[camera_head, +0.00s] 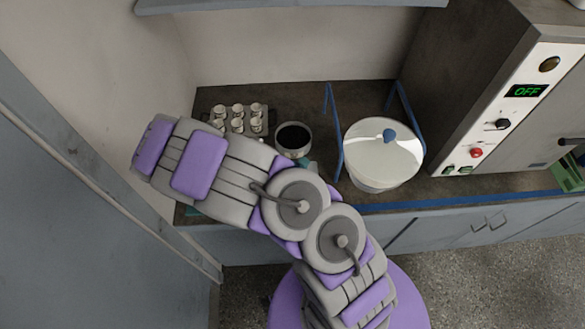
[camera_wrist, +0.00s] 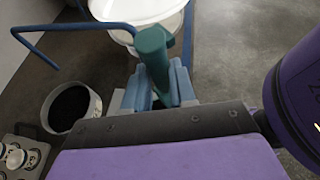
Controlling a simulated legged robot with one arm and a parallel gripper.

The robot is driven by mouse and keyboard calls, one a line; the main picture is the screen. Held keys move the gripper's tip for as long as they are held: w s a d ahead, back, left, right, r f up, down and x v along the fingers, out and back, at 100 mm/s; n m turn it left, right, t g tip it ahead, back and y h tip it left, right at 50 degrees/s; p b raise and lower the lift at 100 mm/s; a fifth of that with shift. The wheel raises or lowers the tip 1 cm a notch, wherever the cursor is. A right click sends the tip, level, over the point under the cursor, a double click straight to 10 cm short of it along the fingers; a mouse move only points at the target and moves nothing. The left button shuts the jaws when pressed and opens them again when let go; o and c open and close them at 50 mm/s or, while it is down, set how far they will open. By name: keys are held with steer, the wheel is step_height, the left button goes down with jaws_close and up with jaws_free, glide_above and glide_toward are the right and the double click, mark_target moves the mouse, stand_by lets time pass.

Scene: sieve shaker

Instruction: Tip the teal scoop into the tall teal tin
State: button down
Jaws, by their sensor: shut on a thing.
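My gripper (camera_wrist: 160,88) is shut on a teal piece, which I take to be the teal scoop (camera_wrist: 153,55). It stands up between the pale blue fingers in the wrist view; I cannot make out the scoop's bowl or contents. In the head view a small teal bit (camera_head: 302,162) shows beside my arm, which hides most of the gripper. The tall teal tin is not clearly visible; only a teal sliver (camera_head: 194,209) shows at the counter's front left, partly behind my arm, and I cannot tell what it is.
A round pot with dark contents (camera_head: 293,138) stands on the counter beside a tray of small cups (camera_head: 237,119). A white bowl (camera_head: 382,165) with a blue knob stands by a blue frame (camera_head: 337,130). A grey machine (camera_head: 480,80) reading OFF stands right.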

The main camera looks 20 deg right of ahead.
steer(key=shift+s+d+r+m+t+y, duration=0.3)
steer(key=shift+s+m, duration=0.1)
steer(key=shift+s, duration=0.2)
steer(key=shift+f, duration=0.1)
steer(key=s+t+b, duration=0.1)
steer(key=s+d+m+t+y+b, duration=0.1)
steer(key=s+m+y+b, duration=0.1)
steer(key=b, duration=0.1)
steer(key=shift+s+d+r+t, duration=0.15)
steer(key=shift+d+r+t, duration=0.15)
steer(key=shift+t, duration=0.1)
